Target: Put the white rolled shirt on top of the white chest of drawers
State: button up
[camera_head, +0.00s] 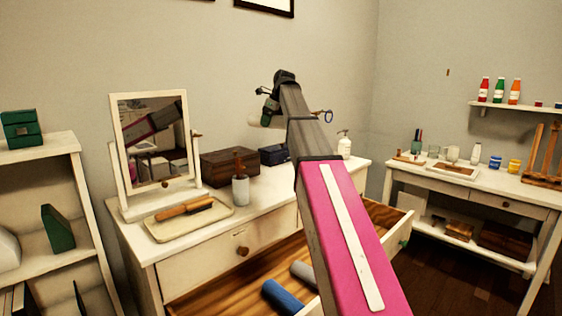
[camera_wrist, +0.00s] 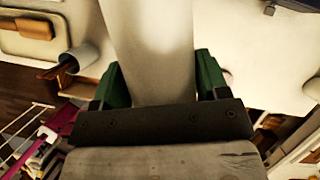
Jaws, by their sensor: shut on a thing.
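The white rolled shirt (camera_wrist: 152,35) fills the upper middle of the wrist view. My gripper (camera_wrist: 160,80) has its green fingers closed on both sides of it. In the head view my gripper (camera_head: 270,105) is at the far end of my outstretched arm, above the back of the chest. A small pale part of the shirt (camera_head: 256,121) seems to show beside it; the rest is hidden. The white chest of drawers (camera_head: 222,262) stands below, with a drawer (camera_head: 390,236) pulled open. My arm covers part of the chest top.
On the chest top are a mirror (camera_head: 124,190), a tray with a brush (camera_head: 165,225), a cup (camera_head: 241,190), a brown box (camera_head: 217,168), a dark blue box (camera_head: 273,155) and a pump bottle (camera_head: 344,147). Blue (camera_head: 290,299) and grey (camera_head: 302,270) rolls lie in the drawer.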

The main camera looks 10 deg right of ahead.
send_over(278, 185)
jog(key=d, duration=0.1)
notch_tip(278, 185, down, 15)
jog(key=shift+s+f, duration=0.2)
jog(key=shift+f, duration=1.55)
jog(key=shift+s+f, duration=0.2)
jog(key=shift+f, duration=1.5)
jog(key=shift+f, duration=0.55)
jog(key=o, duration=1.1)
jog(key=v, duration=1)
jog(key=shift+d+r, duration=0.15)
jog(key=shift+r, duration=0.2)
